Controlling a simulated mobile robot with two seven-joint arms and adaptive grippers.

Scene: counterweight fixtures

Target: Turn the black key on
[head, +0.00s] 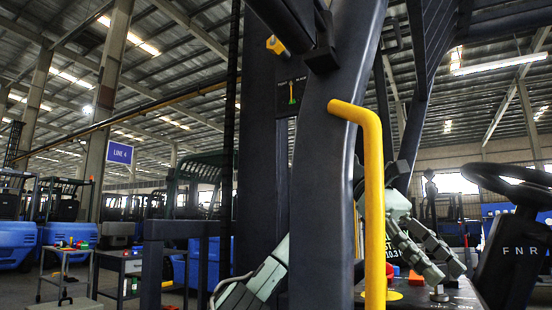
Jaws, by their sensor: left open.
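My left gripper (446,271) reaches down past the dark pillar, with its two grey fingers spread apart over the console (462,297). It is open, with nothing visibly held. A small round metallic fitting (438,294) sits on the console just below the fingertips. I cannot tell whether it is the key switch. Part of an OFF/ON label shows at the bottom edge of the view. The black key cannot be clearly made out. My left forearm is partly hidden behind the pillar. My right gripper is not in view.
A thick dark pillar (330,190) and a bent yellow grab bar (373,190) stand in front of my left arm. A red-orange knob (416,278) is left of the fingers. A black steering wheel (512,184) is at the right. Carts and blue machines stand far left.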

